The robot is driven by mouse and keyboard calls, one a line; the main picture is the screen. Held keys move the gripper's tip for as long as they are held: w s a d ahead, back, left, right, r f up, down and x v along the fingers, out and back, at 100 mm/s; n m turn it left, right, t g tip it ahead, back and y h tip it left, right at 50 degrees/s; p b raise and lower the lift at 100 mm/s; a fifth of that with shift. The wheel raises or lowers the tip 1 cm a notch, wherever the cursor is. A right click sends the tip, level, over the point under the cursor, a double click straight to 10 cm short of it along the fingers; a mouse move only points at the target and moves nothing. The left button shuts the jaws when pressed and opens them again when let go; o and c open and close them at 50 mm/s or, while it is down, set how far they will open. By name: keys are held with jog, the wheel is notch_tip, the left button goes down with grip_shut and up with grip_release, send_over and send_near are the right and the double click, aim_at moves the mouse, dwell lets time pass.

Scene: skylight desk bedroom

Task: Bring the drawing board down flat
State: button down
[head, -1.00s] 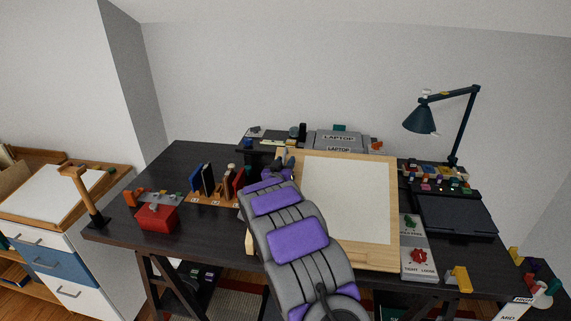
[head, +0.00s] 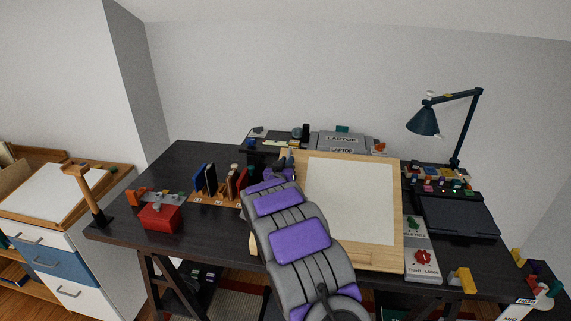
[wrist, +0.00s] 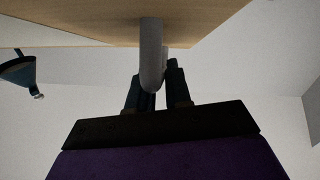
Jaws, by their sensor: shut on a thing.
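The drawing board (head: 396,215) is a pale wooden panel with a white sheet (head: 348,200) on it. It stands tilted on the dark desk, its far edge raised. My gripper (head: 287,160) is at the board's upper left corner in the head view, and my arm hides the board's left side. In the wrist view, my gripper (wrist: 155,90) is shut on a light grey rounded bar (wrist: 152,50) beside the board's wooden edge (wrist: 205,15). I cannot tell how the bar joins the board.
A control panel with a red knob (head: 421,256) lies right of the board. A blue lamp (head: 424,121) and a dark flat pad (head: 457,216) stand further right. A red box (head: 160,217) and upright books (head: 211,180) are on the left.

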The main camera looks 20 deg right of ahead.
jog(key=shift+p, duration=0.5)
jog(key=shift+w+d+f+y+p, duration=0.15)
jog(key=shift+f+y+p, duration=0.15)
jog(key=shift+p, duration=0.3)
jog(key=shift+g+y, duration=0.6)
jog(key=shift+g, duration=0.2)
jog(key=f+p, duration=0.1)
jog(key=p, duration=0.1)
jog(key=w+d+f+p, duration=0.1)
jog(key=f, duration=0.1)
jog(key=w+f+p, duration=0.1)
jog(key=p, duration=0.1)
jog(key=shift+w+d+f+p, duration=0.25)
jog(key=shift+f+p, duration=0.1)
jog(key=shift+f, duration=0.05)
jog(key=c, duration=1.1)
grip_release()
jog(key=shift+r, duration=0.1)
jog(key=shift+c, duration=0.2)
jog(key=v, duration=1.7)
jog(key=shift+a, duration=0.3)
